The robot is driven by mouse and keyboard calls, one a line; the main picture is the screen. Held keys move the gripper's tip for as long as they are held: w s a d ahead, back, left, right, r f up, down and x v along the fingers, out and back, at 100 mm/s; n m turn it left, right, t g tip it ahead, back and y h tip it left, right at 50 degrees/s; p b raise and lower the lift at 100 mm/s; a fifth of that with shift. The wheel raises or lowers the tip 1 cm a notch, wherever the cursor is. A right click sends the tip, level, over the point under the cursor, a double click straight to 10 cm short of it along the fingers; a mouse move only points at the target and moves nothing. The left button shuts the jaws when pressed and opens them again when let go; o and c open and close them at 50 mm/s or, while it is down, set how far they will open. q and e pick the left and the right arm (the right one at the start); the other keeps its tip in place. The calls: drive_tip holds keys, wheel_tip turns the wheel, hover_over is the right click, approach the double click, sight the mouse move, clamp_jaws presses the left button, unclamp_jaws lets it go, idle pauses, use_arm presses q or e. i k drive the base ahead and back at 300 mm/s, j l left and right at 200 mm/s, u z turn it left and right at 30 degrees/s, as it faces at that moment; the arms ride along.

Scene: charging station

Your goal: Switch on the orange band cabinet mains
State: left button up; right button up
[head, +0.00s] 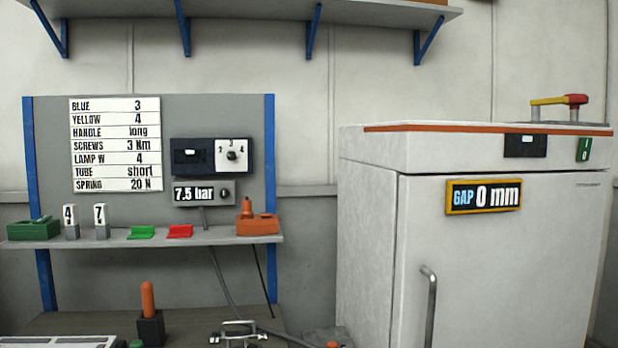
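The white cabinet (370,230) with an orange band (480,128) along its top front edge stands at the right. A black switch plate (525,144) with a small white part sits at the right of its upper front; its position is too small to tell. A green tag (583,149) with a small white mark sits further right. The door is closed, with a grey handle (430,305) low on its left side. A yellow-framed sign (483,196) on the door reads "GAP 0 mm". Neither of my grippers is in view.
A yellow and red lever (560,101) stands on the cabinet top. Left, a grey panel (215,112) bears a list (115,145), a dial box (210,156) and a "7.5 bar" display (203,193), above a shelf (190,240) of small parts. A metal clamp-like item (238,333) lies below.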

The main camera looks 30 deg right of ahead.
sight(585, 149)
drive_tip(key=z, duration=2.3)
